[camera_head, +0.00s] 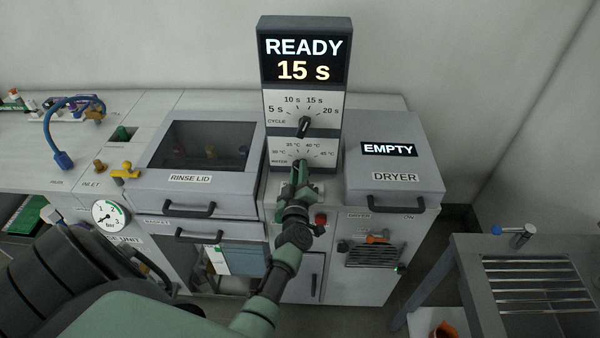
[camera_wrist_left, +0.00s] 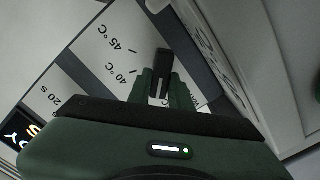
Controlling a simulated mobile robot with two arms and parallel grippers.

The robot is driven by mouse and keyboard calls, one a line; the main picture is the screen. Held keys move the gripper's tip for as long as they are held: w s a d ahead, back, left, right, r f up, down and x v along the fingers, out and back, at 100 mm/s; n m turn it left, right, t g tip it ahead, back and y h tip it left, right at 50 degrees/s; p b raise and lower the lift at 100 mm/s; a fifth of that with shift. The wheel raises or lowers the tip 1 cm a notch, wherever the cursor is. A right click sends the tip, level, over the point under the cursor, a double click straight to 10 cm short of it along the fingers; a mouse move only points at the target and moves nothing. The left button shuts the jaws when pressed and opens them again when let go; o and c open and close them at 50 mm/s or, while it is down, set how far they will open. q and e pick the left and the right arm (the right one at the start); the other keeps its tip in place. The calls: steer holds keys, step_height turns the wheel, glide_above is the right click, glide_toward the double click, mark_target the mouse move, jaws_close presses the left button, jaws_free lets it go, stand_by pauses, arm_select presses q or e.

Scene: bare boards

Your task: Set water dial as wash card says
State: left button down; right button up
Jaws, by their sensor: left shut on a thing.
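The water dial (camera_wrist_left: 163,62) is a dark knob on a white panel with temperature marks, below the cycle dial. In the left wrist view it sits between the fingers of my left gripper (camera_wrist_left: 165,90), with 40 °C and 45 °C printed beside it. In the head view my left gripper (camera_head: 301,172) is shut on the dial and covers most of it. The 35, 40 and 45 °C marks show around it; I cannot tell its exact setting. A small white card (camera_head: 215,256) hangs at the cabinet front; its writing is too small to read. My right gripper is not in view.
The display (camera_head: 304,60) reads READY 15 s, above the cycle dial (camera_head: 304,127). The closed rinse lid (camera_head: 205,181) is left of the dial, the dryer (camera_head: 395,178) marked EMPTY right. A gauge (camera_head: 110,216) and blue hose (camera_head: 62,158) are at left, a slatted table (camera_head: 530,285) at right.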

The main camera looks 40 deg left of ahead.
arm_select(q)
steer(key=shift+a+f+n+b, duration=0.1)
steer(key=shift+n+b, duration=0.35)
steer(key=shift+n, duration=1.15)
steer(key=c, duration=1.3)
jaws_free()
steer(key=shift+s+f, duration=0.1)
